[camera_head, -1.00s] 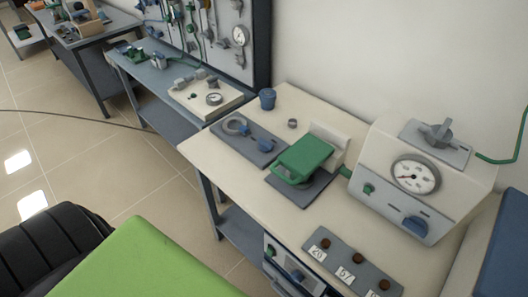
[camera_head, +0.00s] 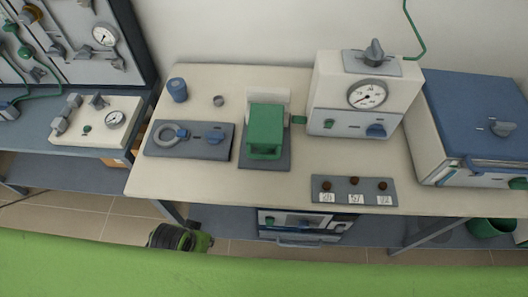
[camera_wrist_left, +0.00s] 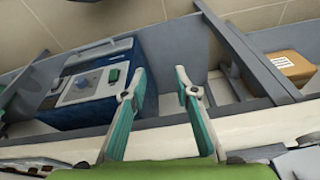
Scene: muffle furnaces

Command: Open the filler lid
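A green lid-like cover (camera_head: 265,130) sits on a small pale device on a dark plate at the middle of the bench and looks closed. No label marks it as the filler lid. My left gripper (camera_wrist_left: 160,88) shows in the left wrist view with its two teal fingers well apart and nothing between them. It faces the bench's front edge and lower shelf, away from the green cover. My right gripper is not in view.
The cream bench (camera_head: 290,82) carries a blue cup (camera_head: 177,90), a plate with a ring (camera_head: 190,152), a gauge unit (camera_head: 330,95) and a blue-topped furnace (camera_head: 470,100). A blue unit (camera_wrist_left: 95,85) and a cardboard box (camera_wrist_left: 291,66) stand below.

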